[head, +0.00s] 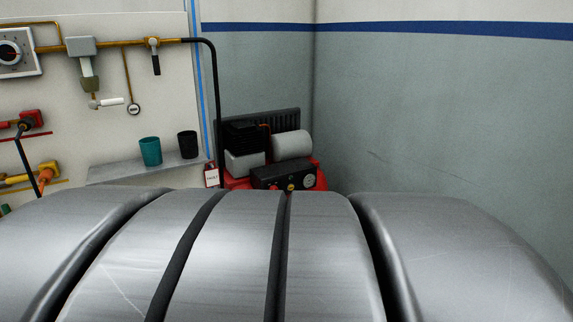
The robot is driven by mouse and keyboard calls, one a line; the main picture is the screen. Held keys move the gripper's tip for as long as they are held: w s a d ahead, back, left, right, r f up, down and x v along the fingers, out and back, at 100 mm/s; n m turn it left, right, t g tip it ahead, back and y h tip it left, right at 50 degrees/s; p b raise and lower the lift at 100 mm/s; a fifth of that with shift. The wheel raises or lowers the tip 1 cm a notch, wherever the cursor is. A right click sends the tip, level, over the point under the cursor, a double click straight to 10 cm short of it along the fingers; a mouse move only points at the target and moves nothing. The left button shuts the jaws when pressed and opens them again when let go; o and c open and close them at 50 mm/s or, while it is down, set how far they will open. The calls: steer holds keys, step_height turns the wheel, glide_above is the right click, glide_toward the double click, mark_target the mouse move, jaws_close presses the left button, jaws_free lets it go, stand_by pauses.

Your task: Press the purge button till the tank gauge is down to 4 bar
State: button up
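A compressor stands on the floor in the corner, with a silver cylinder (292,145) and a black finned block (243,137) on top of its red tank (318,172). A black control panel (268,178) sits at its front. The panel carries a small round pale gauge (308,182), too small to read. A small yellow part (290,187) sits low on the panel; I cannot tell whether it is the purge button. The lower part of the tank is hidden behind a large grey banded surface in the foreground. My gripper is not in view.
A pale wall panel at left holds a large dial (10,53), a brass pipe (118,43) and a filter unit (84,65). A black hose (216,90) drops beside a red-and-white tag (211,176). A grey shelf (118,173) bears a teal cup (150,151) and a black cup (187,144).

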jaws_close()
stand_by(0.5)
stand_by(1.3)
